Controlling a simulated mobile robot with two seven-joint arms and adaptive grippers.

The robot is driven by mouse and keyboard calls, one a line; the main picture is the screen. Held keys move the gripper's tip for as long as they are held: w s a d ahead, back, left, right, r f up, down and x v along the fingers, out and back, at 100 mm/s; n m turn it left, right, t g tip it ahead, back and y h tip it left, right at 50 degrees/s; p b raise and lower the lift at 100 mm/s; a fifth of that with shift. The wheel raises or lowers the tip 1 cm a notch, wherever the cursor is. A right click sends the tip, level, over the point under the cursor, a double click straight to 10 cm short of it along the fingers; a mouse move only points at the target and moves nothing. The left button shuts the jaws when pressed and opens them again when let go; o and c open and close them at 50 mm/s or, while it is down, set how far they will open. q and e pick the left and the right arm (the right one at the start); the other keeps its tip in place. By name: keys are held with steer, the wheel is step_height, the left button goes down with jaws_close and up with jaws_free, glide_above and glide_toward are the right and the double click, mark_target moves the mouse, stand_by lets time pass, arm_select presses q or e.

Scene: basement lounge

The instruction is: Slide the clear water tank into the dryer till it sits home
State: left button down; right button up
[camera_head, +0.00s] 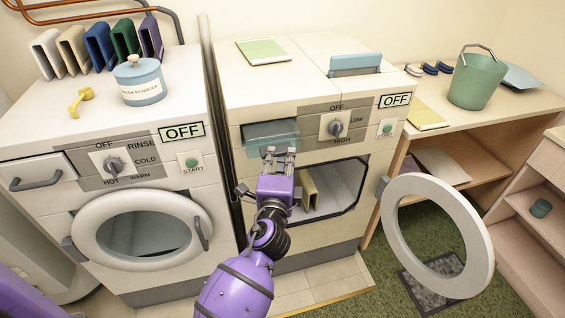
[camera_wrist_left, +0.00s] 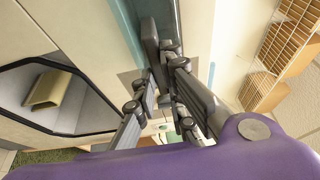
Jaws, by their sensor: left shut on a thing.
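The clear water tank (camera_head: 284,136) is a pale teal, see-through box at the slot in the upper left front of the dryer (camera_head: 340,165). Its front end stands out a little from the dryer's face; its depth inside is hidden. My left gripper (camera_head: 279,156) is shut on the front of the tank. In the left wrist view, the fingers (camera_wrist_left: 166,82) close around a dark grey grip at the tank's teal edge (camera_wrist_left: 128,28). My right gripper is not in view.
The dryer's round door (camera_head: 482,235) hangs open at right, below the panel. A folded yellowish item (camera_head: 310,187) stands inside the drum opening. The washer (camera_head: 65,150) stands close at left.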

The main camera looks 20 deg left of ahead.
mark_target(274, 143)
arm_select(q)
steer(key=shift+w+a, duration=0.55)
steer(key=shift+w, duration=0.3)
steer(key=shift+w+a, duration=0.55)
steer(key=shift+w, duration=0.3)
steer(key=shift+w+a, duration=0.55)
steer(key=shift+w, duration=0.3)
steer(key=shift+w+a, duration=0.35)
steer(key=shift+w, duration=0.1)
steer(key=c, duration=1.7)
jaws_free()
steer(key=shift+c, duration=0.2)
steer(key=shift+s+f, duration=0.1)
